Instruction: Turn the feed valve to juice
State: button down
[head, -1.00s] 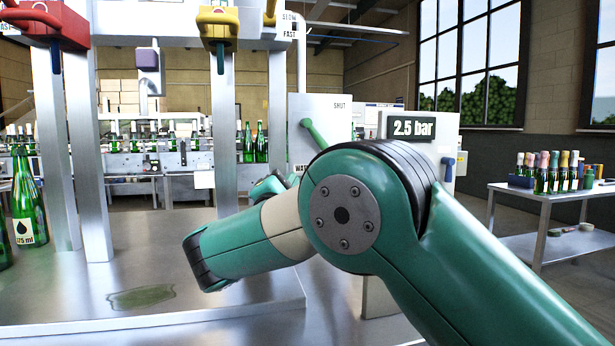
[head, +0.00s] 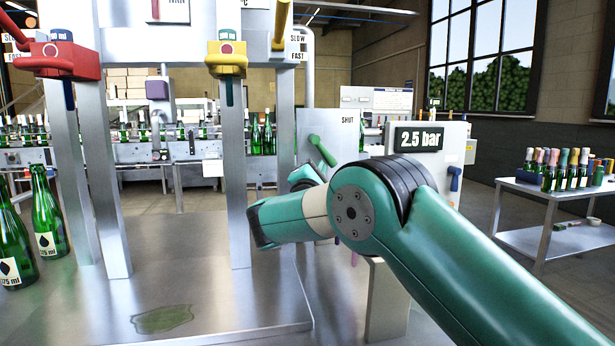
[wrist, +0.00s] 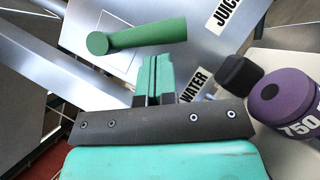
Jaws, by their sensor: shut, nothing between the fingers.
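A green lever (head: 322,150) sits on a pale panel (head: 347,150) marked SHUT in the head view, sloping down to the right. In the wrist view a green handle (wrist: 145,36) stands out from a silver panel, with a JUICE label (wrist: 228,14) at upper right and a WATER label (wrist: 195,84) lower down. My gripper (wrist: 158,62) is shut and empty. Its fingertips appear just below the handle in the picture; I cannot tell whether they touch it. In the head view my arm hides the fingers.
A purple part (wrist: 285,100) marked 750 and a black block (wrist: 240,72) are close right of my fingers. A 2.5 bar display (head: 418,139) stands right of the lever. Green bottles (head: 48,215) stand left, and a table with bottles (head: 560,185) is at right.

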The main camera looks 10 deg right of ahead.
jog(key=shift+w+d+r, duration=0.1)
jog(key=shift+d+r, duration=0.2)
jog(key=shift+d, duration=0.1)
jog(key=shift+d+r+p, duration=0.5)
jog(key=shift+d+p, duration=0.15)
jog(key=shift+p, duration=0.05)
jog(key=shift+f, duration=0.15)
